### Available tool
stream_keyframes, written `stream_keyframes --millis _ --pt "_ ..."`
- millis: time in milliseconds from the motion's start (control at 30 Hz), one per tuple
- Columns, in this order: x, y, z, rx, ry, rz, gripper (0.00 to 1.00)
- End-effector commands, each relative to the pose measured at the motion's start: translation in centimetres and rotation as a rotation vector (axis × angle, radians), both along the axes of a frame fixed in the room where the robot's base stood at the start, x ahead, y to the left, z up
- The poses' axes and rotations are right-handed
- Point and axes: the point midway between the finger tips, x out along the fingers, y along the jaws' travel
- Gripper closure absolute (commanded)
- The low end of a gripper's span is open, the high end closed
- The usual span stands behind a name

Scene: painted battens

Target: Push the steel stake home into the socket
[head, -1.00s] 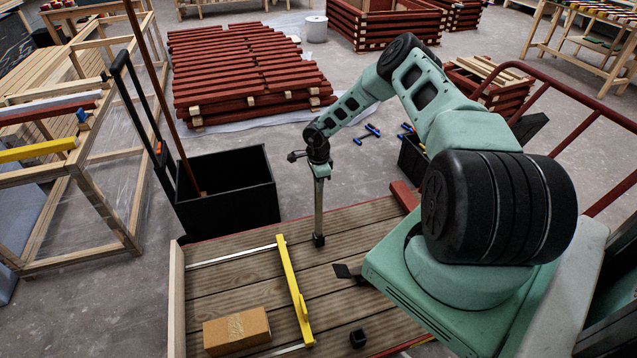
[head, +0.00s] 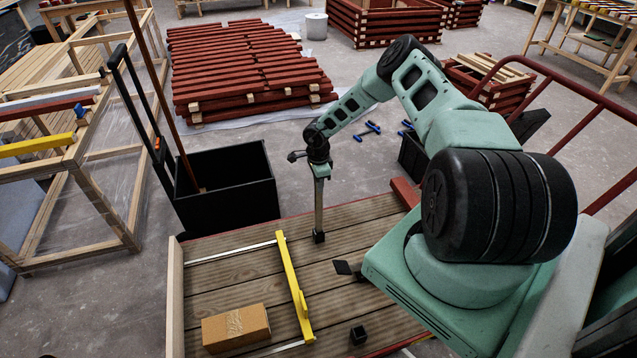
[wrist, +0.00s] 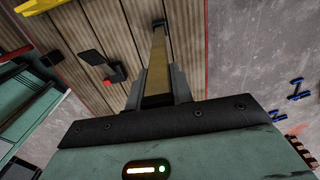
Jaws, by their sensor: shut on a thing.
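The steel stake (head: 319,205) stands about upright over the wooden deck, a slim light-coloured bar. My gripper (head: 320,172) is shut on its upper end. In the wrist view the stake (wrist: 158,65) runs away from between my fingers (wrist: 161,88). Its lower end meets a small black socket (head: 319,237) on the deck, which also shows in the wrist view (wrist: 159,24). The stake's foot looks to be at or in the socket's mouth; how deep it sits I cannot tell.
A dark flat piece (head: 342,267) lies near my base. A black bin (head: 226,190) stands beyond the deck's edge.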

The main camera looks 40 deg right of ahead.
Motion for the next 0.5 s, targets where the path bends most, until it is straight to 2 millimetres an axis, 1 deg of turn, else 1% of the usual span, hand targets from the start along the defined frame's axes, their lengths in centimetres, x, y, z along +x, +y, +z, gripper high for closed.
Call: stream_keyframes --millis 333,367,400,433,467,500 --pt "0.05 -0.01 -0.83 0.0 -0.001 0.0 1.0" --pt "0.05 -0.03 -0.81 0.0 -0.001 0.0 0.75" --pt "0.06 -0.02 -0.74 0.0 -0.001 0.0 0.64" --pt "0.06 -0.02 -0.74 0.0 -0.001 0.0 0.55" --pt "0.05 -0.01 -0.74 0.0 -0.001 0.0 0.52" --pt "0.04 -0.01 -0.75 0.0 -0.001 0.0 0.52"
